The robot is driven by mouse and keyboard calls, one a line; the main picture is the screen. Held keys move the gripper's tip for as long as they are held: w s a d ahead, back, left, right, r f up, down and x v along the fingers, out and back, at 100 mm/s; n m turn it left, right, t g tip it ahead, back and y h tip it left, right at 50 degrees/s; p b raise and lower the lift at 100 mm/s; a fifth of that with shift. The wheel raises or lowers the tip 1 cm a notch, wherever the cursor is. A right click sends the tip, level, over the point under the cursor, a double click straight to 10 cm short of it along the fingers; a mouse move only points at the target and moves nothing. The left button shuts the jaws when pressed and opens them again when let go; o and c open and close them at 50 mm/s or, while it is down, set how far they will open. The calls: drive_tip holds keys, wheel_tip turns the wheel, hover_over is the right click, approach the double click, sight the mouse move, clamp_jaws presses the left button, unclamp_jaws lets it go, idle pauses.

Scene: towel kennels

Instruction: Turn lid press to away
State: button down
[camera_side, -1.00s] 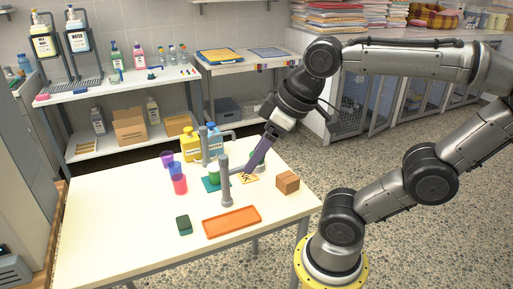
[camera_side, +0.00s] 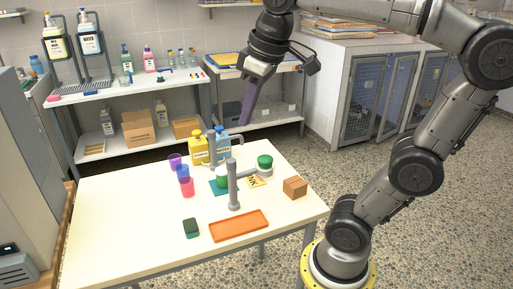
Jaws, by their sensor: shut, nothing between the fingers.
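A grey upright post (camera_side: 234,190) stands near the middle of the white table. A green round object (camera_side: 222,178) sits on a teal mat (camera_side: 216,191) just behind and left of the post. A second grey post with a bent arm (camera_side: 212,152) stands further back. My gripper (camera_side: 244,120) is shut and empty, pointing down, well above the table's back edge and apart from the press.
Yellow (camera_side: 198,151) and blue (camera_side: 224,144) bottles stand at the back. A brown box (camera_side: 295,188) is at right, a printed card (camera_side: 255,182) beside the post. An orange tray (camera_side: 238,226) and dark green block (camera_side: 191,228) lie in front.

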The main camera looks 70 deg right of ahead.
drive_tip(key=w+d+m+g, duration=0.2)
drive_tip(key=w+d, duration=0.4)
drive_tip(key=w, duration=0.2)
drive_tip(key=w+d+f+m+g, duration=0.1)
drive_tip(key=w+d+f, duration=0.15)
drive_tip(key=d, duration=0.35)
drive_tip(key=w+d+f+m+g+y, duration=0.1)
drive_tip(key=w+d+f, duration=0.1)
drive_tip(key=d+f, duration=0.25)
drive_tip(key=w+d+f+m+g, duration=0.1)
drive_tip(key=w+d+f, duration=0.2)
drive_tip(key=d, duration=0.4)
drive_tip(key=s+f, duration=0.3)
drive_tip(key=f, duration=0.3)
drive_tip(key=s+f+m+g+y, duration=0.1)
drive_tip(key=s+f, duration=0.3)
drive_tip(key=f, duration=0.3)
drive_tip(key=shift+s+d+f, duration=0.25)
drive_tip(key=shift+f, duration=0.05)
